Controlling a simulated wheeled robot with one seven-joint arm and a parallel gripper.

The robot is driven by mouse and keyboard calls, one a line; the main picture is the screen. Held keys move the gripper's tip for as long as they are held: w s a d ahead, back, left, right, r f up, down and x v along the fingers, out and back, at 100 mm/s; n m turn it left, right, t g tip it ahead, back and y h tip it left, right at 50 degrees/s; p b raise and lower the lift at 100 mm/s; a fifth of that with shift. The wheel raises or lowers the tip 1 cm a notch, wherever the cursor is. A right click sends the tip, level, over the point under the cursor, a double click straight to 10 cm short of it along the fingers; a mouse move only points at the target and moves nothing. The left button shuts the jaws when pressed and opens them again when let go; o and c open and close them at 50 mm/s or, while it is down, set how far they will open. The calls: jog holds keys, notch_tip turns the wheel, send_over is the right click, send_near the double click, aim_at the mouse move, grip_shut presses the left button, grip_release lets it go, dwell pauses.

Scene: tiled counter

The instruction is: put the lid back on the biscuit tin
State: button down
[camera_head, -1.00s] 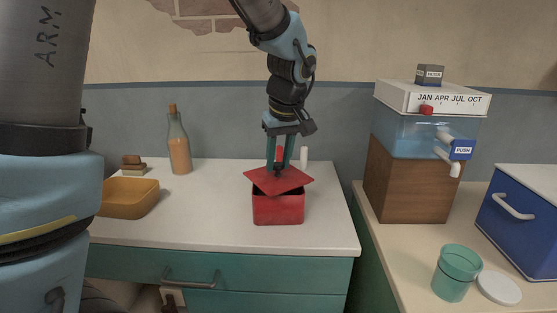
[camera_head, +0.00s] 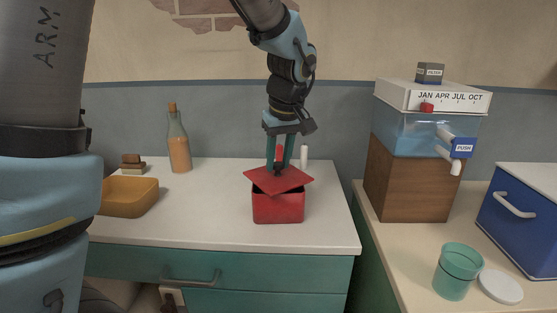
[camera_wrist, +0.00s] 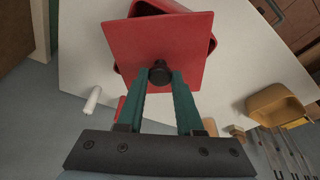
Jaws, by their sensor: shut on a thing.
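The red biscuit tin (camera_head: 278,208) stands on the white counter, its dark opening showing under the lid. The flat red square lid (camera_head: 290,182) is over the tin, turned at an angle to it, its corners sticking out past the tin's sides. My gripper (camera_head: 279,170) points down and is shut on the lid's dark knob. Part of the tin (camera_wrist: 148,7) shows beyond the lid. I cannot tell whether the lid touches the rim.
An orange tub (camera_head: 130,197), a brown block stack (camera_head: 132,164) and a corked bottle (camera_head: 179,150) stand to the left. A white cylinder (camera_head: 304,157) stands behind the tin. The counter in front is clear. A water dispenser (camera_head: 410,135) stands on the right counter.

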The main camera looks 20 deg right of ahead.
grip_release()
dwell(0.8)
jog(key=shift+r+p, duration=2.4)
jog(key=shift+r, duration=1.1)
grip_shut()
